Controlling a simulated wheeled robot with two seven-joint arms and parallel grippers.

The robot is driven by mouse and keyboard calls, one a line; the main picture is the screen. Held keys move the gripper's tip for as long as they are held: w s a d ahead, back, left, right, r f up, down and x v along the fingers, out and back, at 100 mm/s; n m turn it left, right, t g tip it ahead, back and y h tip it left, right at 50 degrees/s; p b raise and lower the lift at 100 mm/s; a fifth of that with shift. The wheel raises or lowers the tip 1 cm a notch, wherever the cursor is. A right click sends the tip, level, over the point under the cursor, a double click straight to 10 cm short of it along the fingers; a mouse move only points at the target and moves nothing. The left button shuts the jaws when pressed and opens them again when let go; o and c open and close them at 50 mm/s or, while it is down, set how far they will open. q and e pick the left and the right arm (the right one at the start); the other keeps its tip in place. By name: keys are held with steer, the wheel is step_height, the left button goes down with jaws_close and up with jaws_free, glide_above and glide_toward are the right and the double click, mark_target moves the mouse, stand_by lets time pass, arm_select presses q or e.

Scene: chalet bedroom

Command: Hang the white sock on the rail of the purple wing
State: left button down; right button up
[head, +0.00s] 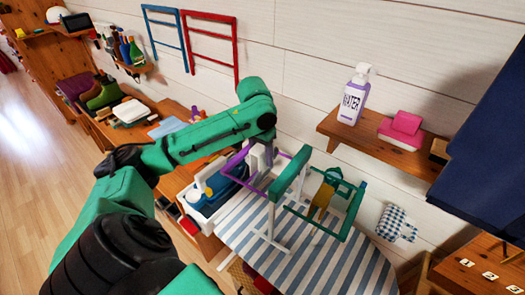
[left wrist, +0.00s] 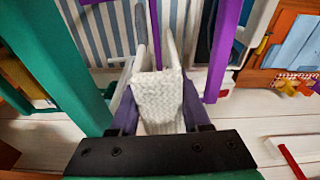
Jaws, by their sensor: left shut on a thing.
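The white knitted sock (left wrist: 158,98) is between the fingers of my left gripper (left wrist: 155,110), which is shut on it. A thin purple rail of the purple wing (left wrist: 222,50) runs up to the sock in the left wrist view; I cannot tell whether the sock lies over it. In the head view my left gripper (head: 262,156) is at the purple wing (head: 237,158) of the drying rack, and the sock is mostly hidden there. The rack's white post (head: 270,215) stands on the striped board, with a green wing (head: 345,228) at the right. My right gripper is out of view.
A yellow cloth (head: 321,198) hangs at the green wing. The striped ironing board (head: 330,272) lies below. A white tub (head: 203,205) stands at the left of the rack.

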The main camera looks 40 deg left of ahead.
mark_target(259, 148)
arm_select(q)
step_height(259, 148, down, 6)
steer(key=b, duration=0.1)
steer(key=shift+f+b, duration=0.2)
steer(key=shift+b, duration=0.15)
steer(key=shift+c, duration=1.4)
jaws_free()
steer(key=shift+r, duration=0.4)
steer(key=r, duration=0.4)
steer(key=s+r, duration=0.1)
steer(key=r, duration=0.4)
steer(key=s+r, duration=0.1)
steer(key=r, duration=0.3)
steer(key=shift+s+d+r+b, duration=0.1)
steer(key=shift+r+b, duration=0.2)
steer(key=shift+r, duration=0.05)
